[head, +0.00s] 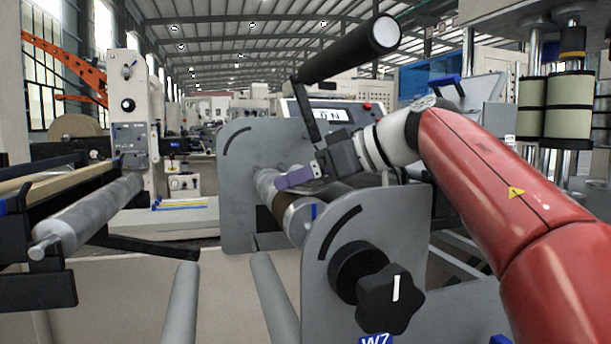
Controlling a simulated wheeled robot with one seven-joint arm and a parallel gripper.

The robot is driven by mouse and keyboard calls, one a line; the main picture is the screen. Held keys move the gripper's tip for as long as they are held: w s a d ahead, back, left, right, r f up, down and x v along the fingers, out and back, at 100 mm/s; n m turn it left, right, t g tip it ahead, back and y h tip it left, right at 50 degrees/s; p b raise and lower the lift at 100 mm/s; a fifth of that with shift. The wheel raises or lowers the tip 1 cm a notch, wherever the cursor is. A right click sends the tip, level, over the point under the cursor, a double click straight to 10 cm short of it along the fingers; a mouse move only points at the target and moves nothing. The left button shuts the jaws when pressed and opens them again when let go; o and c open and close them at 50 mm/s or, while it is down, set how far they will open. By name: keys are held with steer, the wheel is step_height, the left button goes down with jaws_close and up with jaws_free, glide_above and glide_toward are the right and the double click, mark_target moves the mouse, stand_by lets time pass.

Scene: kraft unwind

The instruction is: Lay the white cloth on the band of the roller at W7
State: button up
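The roller at W7 (303,222) lies between two grey side plates. Its near end is silvery with a blue mark, and a dark brown band (283,205) shows beside it. My gripper (292,180) reaches in from the right, just over the roller, with a purple piece at its tip. A small pale grey edge shows under the tip; I cannot tell whether it is the white cloth. The cloth is not clearly visible anywhere else. The finger gap is too small and hidden to read. The W7 label (375,340) is cut off at the bottom edge.
The near side plate (375,225) carries a black star knob (390,298). The far side plate (237,190) stands behind the roller. Two grey bars (180,305) rise in front. Another grey roller (90,217) is at left. A control panel (330,113) stands behind.

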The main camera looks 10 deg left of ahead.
steer(key=o, duration=0.3)
steer(key=p+v, duration=0.1)
steer(key=v, duration=1.1)
steer(key=shift+r, duration=0.1)
